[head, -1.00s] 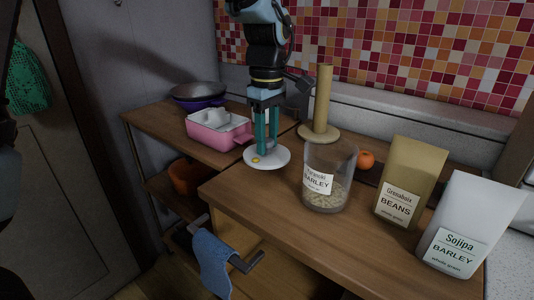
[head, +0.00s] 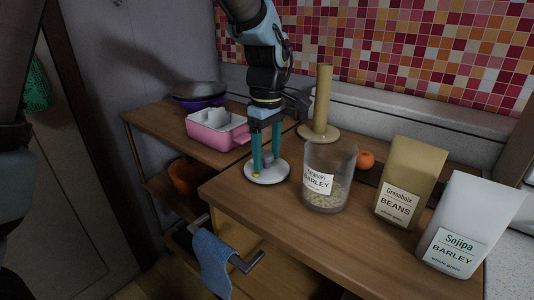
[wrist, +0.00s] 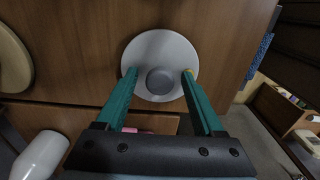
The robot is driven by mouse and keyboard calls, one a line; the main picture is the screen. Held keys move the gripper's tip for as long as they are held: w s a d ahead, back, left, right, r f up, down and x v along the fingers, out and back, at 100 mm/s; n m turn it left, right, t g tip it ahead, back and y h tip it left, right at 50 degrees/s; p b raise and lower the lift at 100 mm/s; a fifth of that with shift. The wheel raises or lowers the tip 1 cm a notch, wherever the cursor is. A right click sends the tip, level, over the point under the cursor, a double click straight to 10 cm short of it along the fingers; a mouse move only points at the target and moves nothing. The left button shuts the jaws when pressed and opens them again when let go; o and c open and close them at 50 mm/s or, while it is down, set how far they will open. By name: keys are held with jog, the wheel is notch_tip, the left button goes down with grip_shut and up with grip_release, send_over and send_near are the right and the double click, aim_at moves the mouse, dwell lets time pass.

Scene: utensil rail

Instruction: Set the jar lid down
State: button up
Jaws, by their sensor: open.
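The jar lid is a pale round disc (head: 266,181) with a grey knob in its middle. In the head view it looks flat on the wooden counter, near the left edge and left of the jar. It also shows in the wrist view (wrist: 160,42). My gripper (head: 266,167) points down over the lid. In the wrist view its fingers (wrist: 159,75) stand apart on either side of the knob, with gaps visible. The clear glass jar (head: 330,165) is labelled barley, stands upright with grain inside and has no lid on it.
A wooden paper-towel-like post (head: 323,100) stands behind the jar. An orange fruit (head: 366,160), a beans bag (head: 411,180) and a white barley bag (head: 470,225) are to the right. A pink dish (head: 210,136) is on the left shelf. Counter in front is clear.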

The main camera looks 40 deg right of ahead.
aim_at(267, 155)
notch_tip(267, 155, up, 12)
jog(key=shift+r, duration=0.15)
dwell(0.5)
jog(key=w+a+f+m, duration=0.1)
jog(key=w+a+f, duration=0.4)
jog(key=a, duration=0.5)
jog(key=w+a+f+m, duration=0.1)
jog(key=w+a+f, duration=0.2)
jog(key=w+a, duration=0.65)
jog(key=s+a+f, duration=0.1)
jog(key=a+f, duration=0.1)
jog(key=a, duration=0.5)
jog(key=s+a+f+m+t, duration=0.1)
jog(key=s+a+f, duration=0.1)
jog(key=a, duration=0.5)
jog(key=s+a+f+m, duration=0.1)
jog(key=s+a+f, duration=0.1)
jog(key=a, duration=0.5)
jog(key=shift+s+a+f+t, duration=0.25)
jog(key=shift+a+f+t, duration=0.05)
jog(key=shift+f, duration=0.05)
